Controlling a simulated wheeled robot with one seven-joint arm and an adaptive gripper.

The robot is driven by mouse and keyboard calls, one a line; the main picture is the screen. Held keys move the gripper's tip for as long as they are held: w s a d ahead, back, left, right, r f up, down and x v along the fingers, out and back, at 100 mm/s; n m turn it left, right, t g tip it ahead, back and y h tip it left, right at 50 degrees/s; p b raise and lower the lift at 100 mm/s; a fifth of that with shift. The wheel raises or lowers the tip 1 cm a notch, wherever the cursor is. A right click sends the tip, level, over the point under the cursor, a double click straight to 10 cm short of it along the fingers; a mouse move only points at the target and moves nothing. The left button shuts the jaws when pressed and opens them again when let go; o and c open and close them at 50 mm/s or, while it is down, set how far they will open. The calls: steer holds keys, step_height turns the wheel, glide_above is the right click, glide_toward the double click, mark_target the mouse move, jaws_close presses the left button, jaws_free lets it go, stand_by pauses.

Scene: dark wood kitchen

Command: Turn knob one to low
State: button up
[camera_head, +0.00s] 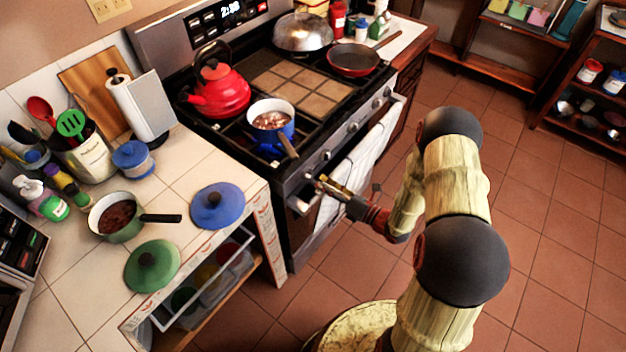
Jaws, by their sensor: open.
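The stove's control knobs sit along its slanted steel front panel; one knob (327,155) shows near the left end and another knob (353,127) farther right. Which of them is knob one, and its setting, I cannot tell. My gripper (318,184) is at the left end of the stove front, just in front of and below the panel. It is open, and nothing shows between its fingers. Whether it touches a knob cannot be made out, and it may hide part of the leftmost knob area.
A white towel (362,165) hangs on the oven handle (397,98), right of my gripper. A blue pot (271,138) stands on the front left burner with its handle toward the front edge. A red kettle (218,88) stands behind. The tiled floor (560,240) at right is clear.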

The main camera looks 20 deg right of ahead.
mark_target(308, 175)
steer(key=shift+b+x, duration=0.35)
steer(key=shift+x, duration=1.55)
steer(key=shift+c, duration=0.2)
steer(key=c, duration=0.8)
